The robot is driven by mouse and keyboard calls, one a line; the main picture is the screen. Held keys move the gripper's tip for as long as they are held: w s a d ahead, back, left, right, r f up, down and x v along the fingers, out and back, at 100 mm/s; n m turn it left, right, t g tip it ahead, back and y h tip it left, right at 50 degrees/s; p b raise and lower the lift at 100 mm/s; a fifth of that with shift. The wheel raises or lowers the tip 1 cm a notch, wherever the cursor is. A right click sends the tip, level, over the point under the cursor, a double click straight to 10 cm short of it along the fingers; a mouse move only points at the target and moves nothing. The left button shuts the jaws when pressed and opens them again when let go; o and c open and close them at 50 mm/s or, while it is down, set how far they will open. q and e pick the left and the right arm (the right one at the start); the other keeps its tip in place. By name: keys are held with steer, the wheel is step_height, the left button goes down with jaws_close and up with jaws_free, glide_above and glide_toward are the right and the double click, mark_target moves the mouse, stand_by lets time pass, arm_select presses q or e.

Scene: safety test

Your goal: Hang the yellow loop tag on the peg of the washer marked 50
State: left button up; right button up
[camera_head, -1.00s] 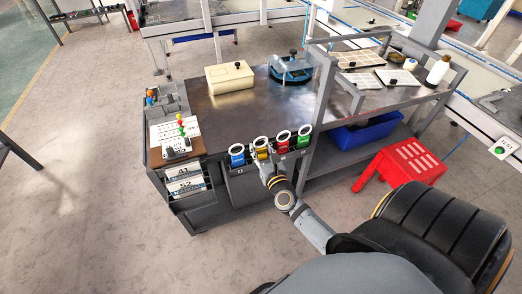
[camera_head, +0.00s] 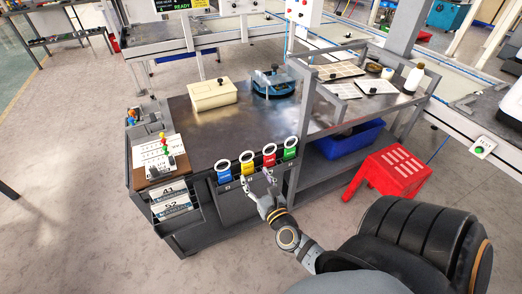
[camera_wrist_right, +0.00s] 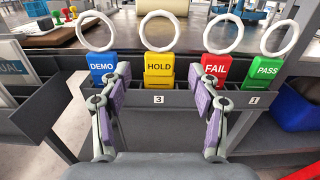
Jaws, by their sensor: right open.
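The yellow loop tag (camera_head: 247,169), with a white ring on top, stands in the rack on the bench front, between the blue and red tags. In the right wrist view the yellow tag (camera_wrist_right: 159,69) reads HOLD and its ring is upright. My right gripper (camera_head: 259,182) is open just in front of and below it. In the wrist view its two fingers (camera_wrist_right: 160,92) are spread on either side of the yellow tag, with nothing between them that I can see held. No washer marked 50 or peg can be made out. My left gripper is out of view.
Blue DEMO (camera_wrist_right: 102,68), red FAIL (camera_wrist_right: 216,69) and green PASS (camera_wrist_right: 262,71) tags flank it closely. A red stool (camera_head: 395,172) is at the right.

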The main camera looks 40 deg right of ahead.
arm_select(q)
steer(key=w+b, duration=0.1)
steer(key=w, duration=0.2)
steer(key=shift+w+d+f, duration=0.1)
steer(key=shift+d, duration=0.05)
arm_select(e)
steer(key=v, duration=0.5)
steer(key=shift+f, duration=0.1)
